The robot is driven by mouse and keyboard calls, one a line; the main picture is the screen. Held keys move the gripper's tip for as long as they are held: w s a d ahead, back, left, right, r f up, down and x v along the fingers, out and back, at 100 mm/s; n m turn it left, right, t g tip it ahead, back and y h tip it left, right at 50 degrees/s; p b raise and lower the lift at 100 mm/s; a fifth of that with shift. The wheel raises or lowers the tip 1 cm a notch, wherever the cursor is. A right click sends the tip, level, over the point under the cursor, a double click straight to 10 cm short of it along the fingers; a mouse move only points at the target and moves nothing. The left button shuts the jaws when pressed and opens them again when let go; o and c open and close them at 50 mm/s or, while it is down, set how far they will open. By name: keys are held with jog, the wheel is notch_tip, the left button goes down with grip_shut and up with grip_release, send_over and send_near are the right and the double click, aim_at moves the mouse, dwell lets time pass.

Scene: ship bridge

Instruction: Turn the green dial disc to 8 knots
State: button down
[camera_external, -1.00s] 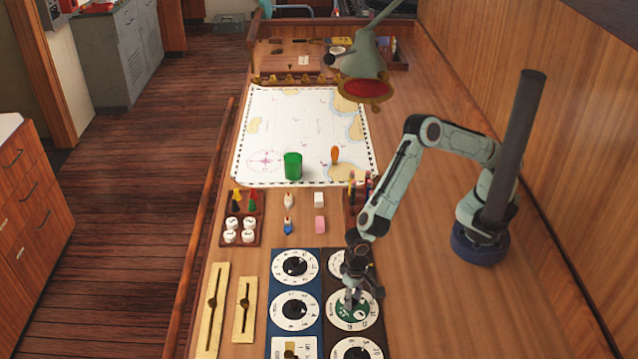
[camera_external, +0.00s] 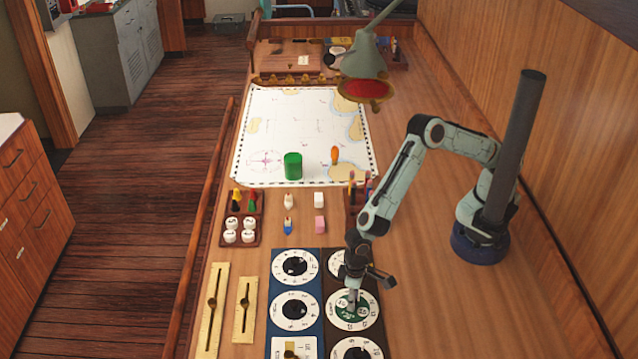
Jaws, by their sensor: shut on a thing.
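The green dial disc (camera_external: 346,316) sits inside a white numbered ring (camera_external: 372,321) on the dark right-hand panel, in the middle of a column of dials. My gripper (camera_external: 351,301) points down over this disc and is shut on its knob, which the fingers mostly hide. The numbers on the ring are too small to read surely, so I cannot tell which speed the disc points to.
White dials stand above and below on the same panel. A blue panel (camera_external: 271,318) with more dials lies to the left, then two brass sliders (camera_external: 213,325). A green cup (camera_external: 293,166) stands on the chart (camera_external: 290,115). The table right of the dials is clear.

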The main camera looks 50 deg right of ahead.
jog(key=c, duration=0.9)
grip_release()
jog(key=shift+r, duration=0.1)
notch_tip(320, 180, up, 12)
jog(key=shift+f, duration=0.1)
